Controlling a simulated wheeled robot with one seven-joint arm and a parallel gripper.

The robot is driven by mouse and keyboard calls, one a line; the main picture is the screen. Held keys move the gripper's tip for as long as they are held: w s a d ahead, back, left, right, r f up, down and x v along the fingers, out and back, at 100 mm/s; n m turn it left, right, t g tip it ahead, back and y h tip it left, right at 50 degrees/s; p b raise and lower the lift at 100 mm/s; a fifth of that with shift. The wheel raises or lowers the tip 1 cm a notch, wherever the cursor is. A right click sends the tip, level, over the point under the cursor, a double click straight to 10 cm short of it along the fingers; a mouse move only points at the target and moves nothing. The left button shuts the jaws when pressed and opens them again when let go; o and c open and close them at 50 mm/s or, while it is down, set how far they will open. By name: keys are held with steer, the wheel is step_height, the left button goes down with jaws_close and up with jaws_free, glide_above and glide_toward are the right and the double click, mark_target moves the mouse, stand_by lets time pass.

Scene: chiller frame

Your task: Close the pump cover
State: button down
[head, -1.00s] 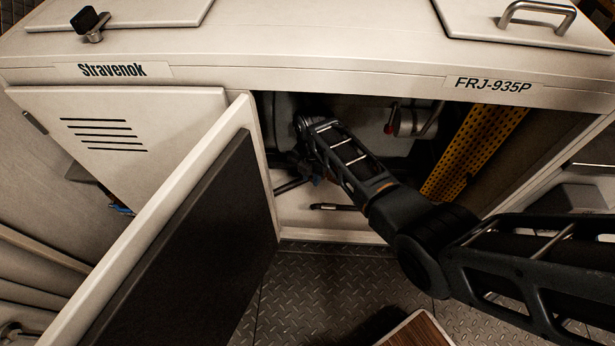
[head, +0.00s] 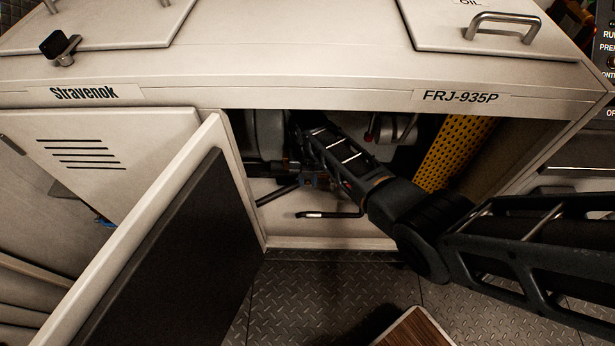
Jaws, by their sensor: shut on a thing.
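A white cabinet door with a dark inner panel (head: 165,255) stands swung open at the left of the compartment. A dark rounded housing (head: 268,135) shows inside, at the upper left of the opening. I cannot tell which part in there is the pump cover. My arm reaches in from the right. My gripper (head: 292,172) is deep in the opening, beside the housing's lower right, and is shut on a dark part there. Shadow and my own arm hide most of the fingers and what they hold.
A bent black rod (head: 335,214) lies low in the compartment, right below my gripper. A yellow perforated guard (head: 455,150) stands at the right, near a grey cylinder with a red part (head: 385,130). The cabinet's top edge (head: 300,100) runs close above my arm.

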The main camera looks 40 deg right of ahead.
steer(key=shift+d, duration=0.1)
steer(key=c, duration=1)
jaws_free()
